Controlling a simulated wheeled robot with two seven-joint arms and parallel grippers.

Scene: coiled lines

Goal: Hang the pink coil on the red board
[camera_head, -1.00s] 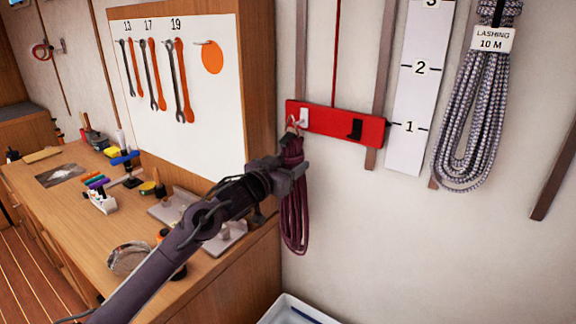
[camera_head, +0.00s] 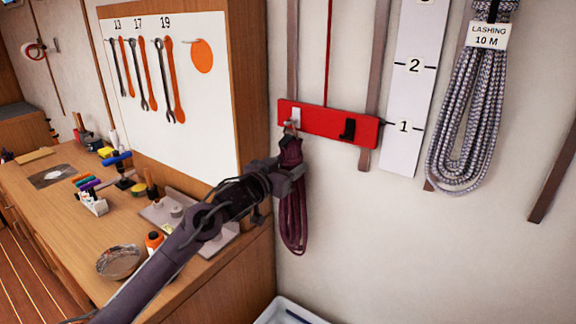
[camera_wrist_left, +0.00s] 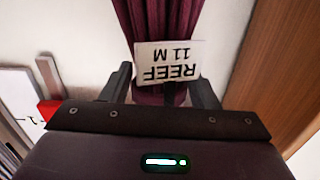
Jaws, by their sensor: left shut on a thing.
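The pink coil (camera_head: 293,228), a dark pinkish purple rope bundle, hangs upright in my left gripper (camera_head: 287,178), which is shut on its upper part. A ring at its top is close beneath the white hook (camera_head: 295,116) of the red board (camera_head: 325,125); I cannot tell whether they touch. The board also has a black hook (camera_head: 347,129) at its right, which is empty. In the left wrist view the coil (camera_wrist_left: 165,22) and its white tag (camera_wrist_left: 168,62), reading REEF 11 M, are between the fingers. My right gripper is not in view.
A grey rope coil labelled LASHING 10 M (camera_head: 465,120) hangs at the right, beside a numbered white strip (camera_head: 408,95). A wooden workbench (camera_head: 50,210) with tools and a wrench panel (camera_head: 215,110) is on the left. A white bin (camera_head: 285,312) stands below.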

